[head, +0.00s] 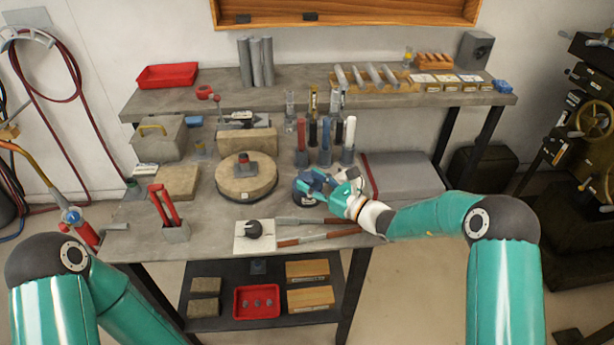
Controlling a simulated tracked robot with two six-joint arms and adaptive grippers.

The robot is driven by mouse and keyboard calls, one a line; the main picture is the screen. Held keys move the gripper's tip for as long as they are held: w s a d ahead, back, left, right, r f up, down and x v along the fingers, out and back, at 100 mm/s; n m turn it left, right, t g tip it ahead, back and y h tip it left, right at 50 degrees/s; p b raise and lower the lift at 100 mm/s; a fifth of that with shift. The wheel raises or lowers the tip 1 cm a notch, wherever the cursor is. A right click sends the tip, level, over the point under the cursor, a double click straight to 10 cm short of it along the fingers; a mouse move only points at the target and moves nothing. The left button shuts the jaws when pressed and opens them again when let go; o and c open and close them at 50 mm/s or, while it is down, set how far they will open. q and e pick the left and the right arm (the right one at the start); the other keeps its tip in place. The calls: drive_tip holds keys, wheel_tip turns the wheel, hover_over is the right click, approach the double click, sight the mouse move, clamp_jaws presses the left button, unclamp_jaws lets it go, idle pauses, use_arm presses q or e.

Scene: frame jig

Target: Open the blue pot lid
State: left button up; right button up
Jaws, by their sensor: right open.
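My right gripper (318,184) is open over the middle of the bench, coming in from the right. A dark, blue-tinted round thing (302,198) sits right at its fingertips, partly covered by the gripper. It looks like the blue pot, but I cannot make out its lid or tell whether the fingers touch it.
A round wooden block (236,184) stands left of the gripper. Files with brown handles (318,238) and a white plate with a black knob (252,230) lie in front. Upright colored tubes (350,135) stand behind. A grey case (405,178) lies to the right.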

drive_tip(key=shift+x, duration=0.8)
clamp_jaws()
